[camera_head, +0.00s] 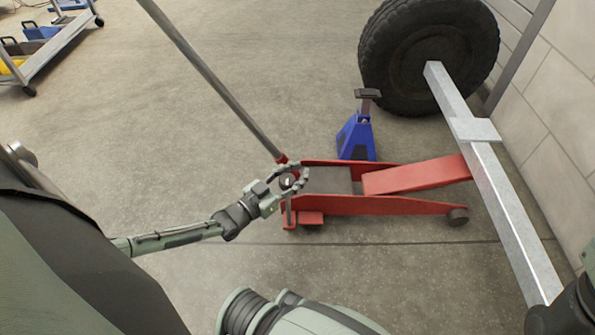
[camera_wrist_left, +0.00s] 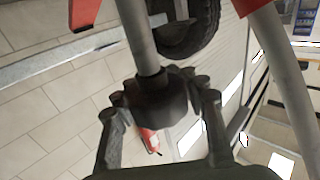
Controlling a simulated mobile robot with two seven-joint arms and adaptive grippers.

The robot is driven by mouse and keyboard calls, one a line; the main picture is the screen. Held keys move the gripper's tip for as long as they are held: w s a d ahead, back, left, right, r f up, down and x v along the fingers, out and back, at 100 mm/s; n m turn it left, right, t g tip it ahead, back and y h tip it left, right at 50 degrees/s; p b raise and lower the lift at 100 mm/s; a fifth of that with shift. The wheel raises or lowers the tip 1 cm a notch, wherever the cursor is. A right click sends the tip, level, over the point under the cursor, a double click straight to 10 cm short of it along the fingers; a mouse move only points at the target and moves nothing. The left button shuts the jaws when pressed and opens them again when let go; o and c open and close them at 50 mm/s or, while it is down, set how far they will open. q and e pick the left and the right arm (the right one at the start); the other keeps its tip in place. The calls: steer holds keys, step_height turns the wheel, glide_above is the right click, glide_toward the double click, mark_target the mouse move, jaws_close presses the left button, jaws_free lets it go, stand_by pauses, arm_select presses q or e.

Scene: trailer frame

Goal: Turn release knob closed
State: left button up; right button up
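A red floor jack (camera_head: 375,206) stands on the floor with its red lift arm raised toward the grey axle beam. Its long grey handle (camera_head: 215,88) leans up and to the left from the jack's rear end. My left gripper (camera_head: 297,177) is at that rear end, with its curved fingers spread around the knob (camera_head: 287,182). In the left wrist view, the dark round knob (camera_wrist_left: 160,103) sits on a grey rod between the two fingers. Small gaps seem to show beside it, so the fingers look open and not clamped. My right gripper is not visible.
A blue jack stand (camera_head: 356,138) stands just behind the jack. A large tyre (camera_head: 425,55) and the grey axle beam (camera_head: 505,205) are at the right, near a block wall. A cart (camera_head: 52,48) is at the far left. Floor left of the jack is clear.

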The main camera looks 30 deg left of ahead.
arm_select(q)
steer(key=shift+o, duration=1.4)
steer(key=v, duration=1.2)
